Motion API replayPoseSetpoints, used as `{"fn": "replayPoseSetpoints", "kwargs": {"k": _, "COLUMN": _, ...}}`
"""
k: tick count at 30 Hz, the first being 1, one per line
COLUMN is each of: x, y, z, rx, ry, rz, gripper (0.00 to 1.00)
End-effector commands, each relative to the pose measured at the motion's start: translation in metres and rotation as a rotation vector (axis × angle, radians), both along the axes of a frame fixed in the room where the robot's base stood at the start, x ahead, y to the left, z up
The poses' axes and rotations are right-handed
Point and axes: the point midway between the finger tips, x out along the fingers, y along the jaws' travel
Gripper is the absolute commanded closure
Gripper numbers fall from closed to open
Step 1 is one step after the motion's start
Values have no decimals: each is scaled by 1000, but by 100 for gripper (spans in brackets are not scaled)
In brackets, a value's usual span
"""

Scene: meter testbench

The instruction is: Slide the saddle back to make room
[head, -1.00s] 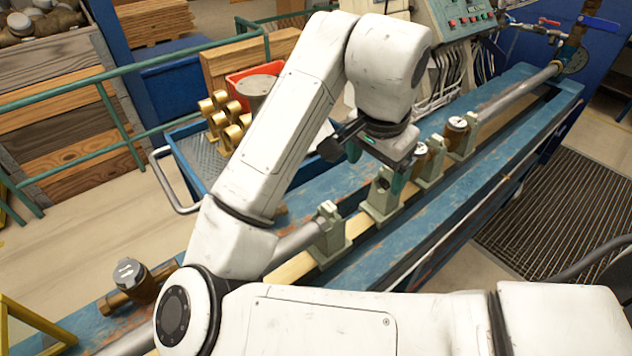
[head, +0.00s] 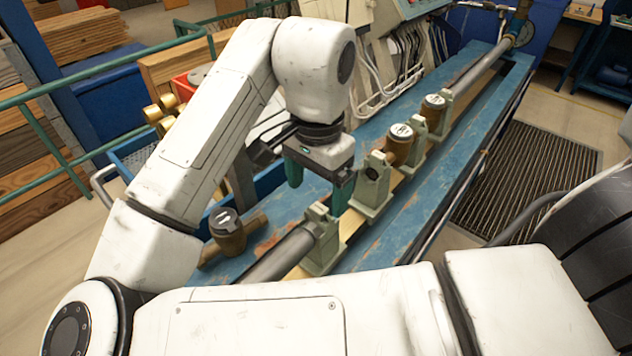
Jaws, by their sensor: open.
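A grey-green saddle (head: 372,186) stands empty and upright on the bench rail. Behind it, a second saddle (head: 418,153) and a third saddle (head: 446,107) stand at two brass meters with grey caps, one nearer (head: 399,146) and one farther (head: 432,113). My gripper (head: 316,192) is open and empty, fingers pointing down, just left of the empty saddle. Its right finger is close to that saddle; I cannot tell whether they touch. In front stands a similar block (head: 322,243) at the end of a grey pipe (head: 280,257).
Another capped brass meter (head: 229,236) lies on the blue bench (head: 400,228) at the left. Brass fittings (head: 160,110) and a red bin (head: 186,84) are behind my arm. A control panel with cables (head: 395,50) stands at the back. A floor grating (head: 530,180) is at the right.

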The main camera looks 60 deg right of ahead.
Motion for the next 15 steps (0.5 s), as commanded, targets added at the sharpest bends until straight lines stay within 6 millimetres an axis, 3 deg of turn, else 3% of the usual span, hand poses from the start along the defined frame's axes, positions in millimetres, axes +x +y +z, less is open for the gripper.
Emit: {"fn": "replayPoseSetpoints", "kwargs": {"k": 15, "x": -1, "y": 0, "z": -81, "rx": 0, "ry": 3, "rz": 2, "gripper": 13}}
